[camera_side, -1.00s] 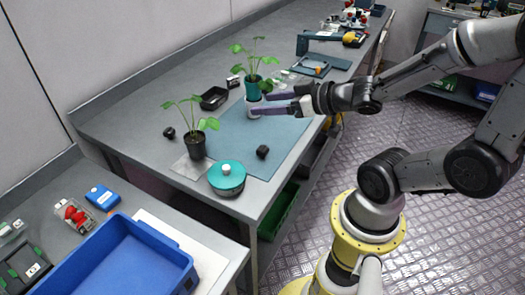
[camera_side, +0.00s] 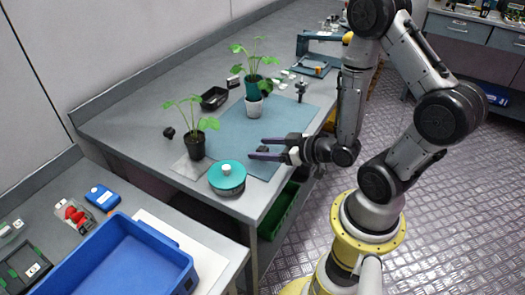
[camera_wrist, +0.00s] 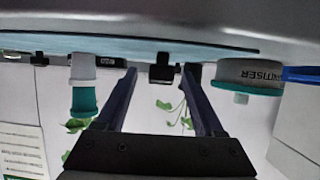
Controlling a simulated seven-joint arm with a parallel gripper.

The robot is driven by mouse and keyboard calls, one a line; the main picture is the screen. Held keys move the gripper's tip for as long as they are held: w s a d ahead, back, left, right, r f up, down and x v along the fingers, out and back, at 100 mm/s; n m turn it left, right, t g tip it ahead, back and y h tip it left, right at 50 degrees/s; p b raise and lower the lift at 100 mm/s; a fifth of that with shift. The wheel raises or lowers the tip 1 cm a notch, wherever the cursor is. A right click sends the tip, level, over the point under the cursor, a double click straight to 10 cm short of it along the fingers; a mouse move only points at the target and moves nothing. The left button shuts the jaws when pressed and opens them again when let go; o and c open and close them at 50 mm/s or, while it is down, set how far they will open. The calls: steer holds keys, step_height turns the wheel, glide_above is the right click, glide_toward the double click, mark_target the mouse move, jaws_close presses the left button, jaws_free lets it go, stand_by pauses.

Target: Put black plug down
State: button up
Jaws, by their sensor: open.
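A small black plug (camera_side: 263,149) lies on the blue-grey mat (camera_side: 226,128), behind the teal-lidded tub. My gripper (camera_side: 258,148) is open, reaching in from the right low over the mat, its two dark fingers on either side of the plug in the side view. In the wrist view, which is upside down, the plug (camera_wrist: 161,74) shows between the open fingertips of my gripper (camera_wrist: 161,68). I cannot tell whether a finger touches it. A second small black piece (camera_side: 169,132) lies on the bench at the left, beside a potted plant.
The teal-lidded tub (camera_side: 227,178) stands at the mat's front corner. A plant in a black pot (camera_side: 195,148) stands left. A plant in a green pot on a white base (camera_side: 253,107) stands behind, near a black tray (camera_side: 214,98). A blue bin (camera_side: 120,262) is front left.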

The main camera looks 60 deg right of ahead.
mark_target(258, 148)
steer(key=shift+x, duration=1.8)
jaws_close()
